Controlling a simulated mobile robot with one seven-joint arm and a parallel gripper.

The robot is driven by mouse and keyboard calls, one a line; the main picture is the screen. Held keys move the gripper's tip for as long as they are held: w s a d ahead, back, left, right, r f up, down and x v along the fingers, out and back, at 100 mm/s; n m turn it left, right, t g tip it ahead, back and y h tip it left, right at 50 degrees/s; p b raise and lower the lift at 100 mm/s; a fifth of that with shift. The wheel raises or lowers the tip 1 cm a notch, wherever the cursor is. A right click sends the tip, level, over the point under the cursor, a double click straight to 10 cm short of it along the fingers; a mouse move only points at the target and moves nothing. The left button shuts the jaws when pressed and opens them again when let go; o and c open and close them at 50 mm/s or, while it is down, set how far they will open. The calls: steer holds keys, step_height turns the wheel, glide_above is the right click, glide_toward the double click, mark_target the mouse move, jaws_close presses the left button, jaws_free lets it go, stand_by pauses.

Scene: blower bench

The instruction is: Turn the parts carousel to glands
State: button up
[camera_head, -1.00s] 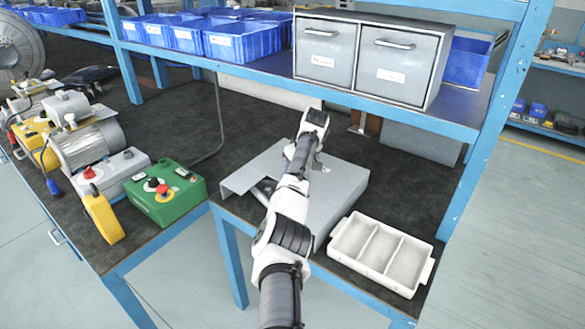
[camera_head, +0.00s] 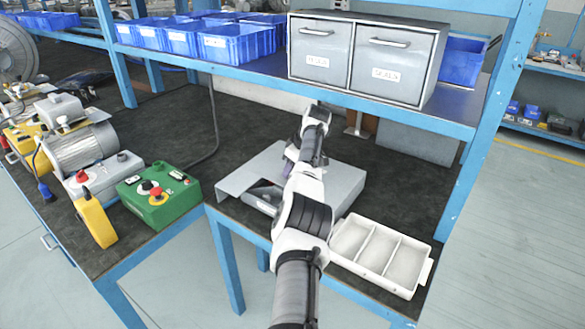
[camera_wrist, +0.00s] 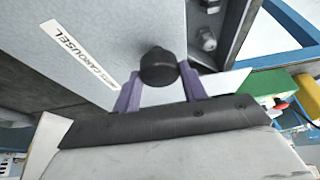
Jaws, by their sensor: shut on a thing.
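The parts carousel is a flat grey metal housing (camera_head: 345,188) on the dark bench top, with an open cut-out at its front left. In the wrist view its grey top (camera_wrist: 105,25) carries a label reading "PARTS CAROUSEL". A black round knob (camera_wrist: 157,66) stands up from it beside the cut-out. My gripper (camera_wrist: 161,82) has its two purple fingers on either side of the knob, shut on it. Metal parts (camera_wrist: 207,38) show inside the cut-out; I cannot tell which kind they are. In the head view my arm hides the knob and most of the gripper.
A white three-compartment tray (camera_head: 378,258) sits right of the housing, near the bench front. A green control box (camera_head: 158,195) with a red button stands left. Above are a shelf with two grey drawers (camera_head: 366,60) and blue bins (camera_head: 235,43). Dark bench top behind is partly clear.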

steer(key=shift+r, duration=0.1)
steer(key=o, duration=1.4)
steer(key=b+v, duration=0.3)
steer(key=v, duration=1)
steer(key=shift+s+d+r, duration=0.1)
steer(key=shift+s+r, duration=0.05)
steer(key=shift+r, duration=0.15)
